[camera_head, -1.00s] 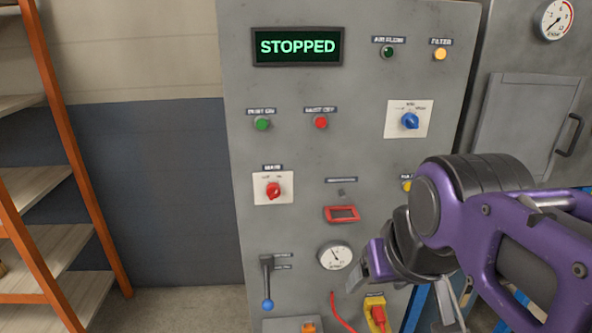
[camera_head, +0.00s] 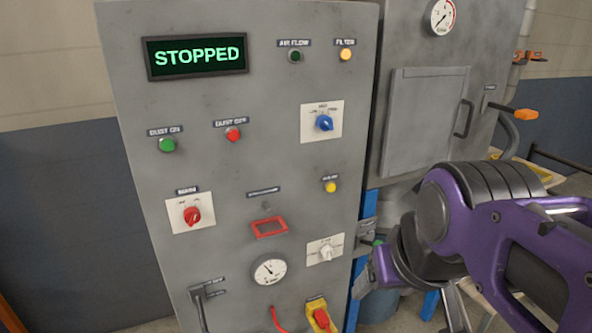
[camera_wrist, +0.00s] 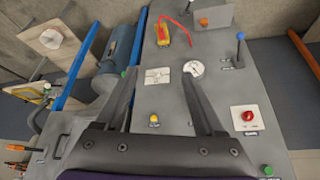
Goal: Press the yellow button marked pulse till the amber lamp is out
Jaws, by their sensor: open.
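The yellow button (camera_head: 330,186) sits on the right side of the grey control panel (camera_head: 215,130), under a small label too blurred to read surely. It is in plain view, left of my arm. The wrist view shows the yellow button (camera_wrist: 153,118) between the lines of my fingers. My gripper (camera_wrist: 160,75) is open and empty, apart from the panel. The amber lamp (camera_head: 346,54), under the label FILTER at the panel's top right, looks lit.
Nearby on the panel are a white selector (camera_head: 325,250), a blue knob (camera_head: 324,123), a red-framed window (camera_head: 269,227), a gauge (camera_head: 269,269) and a yellow-and-red switch (camera_head: 319,315). A grey cabinet (camera_head: 425,120) stands to the right. A dark air flow lamp (camera_head: 295,56) is beside the amber one.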

